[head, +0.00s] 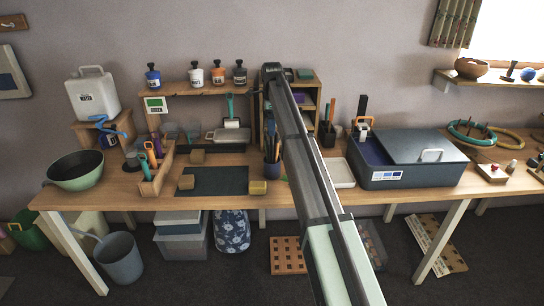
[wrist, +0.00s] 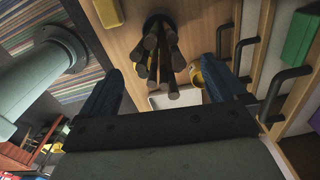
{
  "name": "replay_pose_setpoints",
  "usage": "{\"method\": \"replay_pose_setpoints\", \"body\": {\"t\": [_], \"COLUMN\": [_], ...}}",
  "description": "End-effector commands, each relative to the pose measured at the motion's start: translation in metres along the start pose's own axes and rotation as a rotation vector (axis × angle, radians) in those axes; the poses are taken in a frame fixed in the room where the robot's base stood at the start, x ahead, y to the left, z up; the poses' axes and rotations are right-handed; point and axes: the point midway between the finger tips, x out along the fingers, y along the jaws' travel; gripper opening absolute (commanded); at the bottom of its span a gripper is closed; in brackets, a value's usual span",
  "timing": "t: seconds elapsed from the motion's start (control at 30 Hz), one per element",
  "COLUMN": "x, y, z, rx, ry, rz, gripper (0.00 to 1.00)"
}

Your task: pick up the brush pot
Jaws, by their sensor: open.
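The brush pot (head: 272,171) is a small dark blue pot holding several upright brushes or sticks. It stands on the wooden table near the middle, just left of my arm in the head view. In the wrist view its dark rim (wrist: 158,17) shows at the top centre, with brown stick ends pointing toward the camera. My gripper (wrist: 162,72) is open, with one blue finger on each side of the stick ends in the picture. I cannot tell how far the fingertips are from them in depth.
A yellow block (head: 258,187) lies beside the pot on the left, by a dark mat (head: 215,181). A white tray (head: 338,172) and a large grey box (head: 405,160) stand to the right. A small shelf unit (head: 310,100) stands behind. Black handles (wrist: 288,88) show near the right finger.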

Motion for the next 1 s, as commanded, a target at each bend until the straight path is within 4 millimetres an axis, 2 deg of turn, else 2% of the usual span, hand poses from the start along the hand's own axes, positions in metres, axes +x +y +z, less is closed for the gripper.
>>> {"method": "replay_pose_setpoints", "body": {"t": [0.4, 0.67, 1.0], "x": [0.046, 0.049, 0.048], "y": [0.001, 0.0, 0.0], "z": [0.0, 0.0, 0.0], "rx": [0.0, 0.0, 0.0], "ry": [0.0, 0.0, 0.0], "rz": [0.0, -0.001, 0.0], "gripper": [0.98, 0.97, 0.64]}}
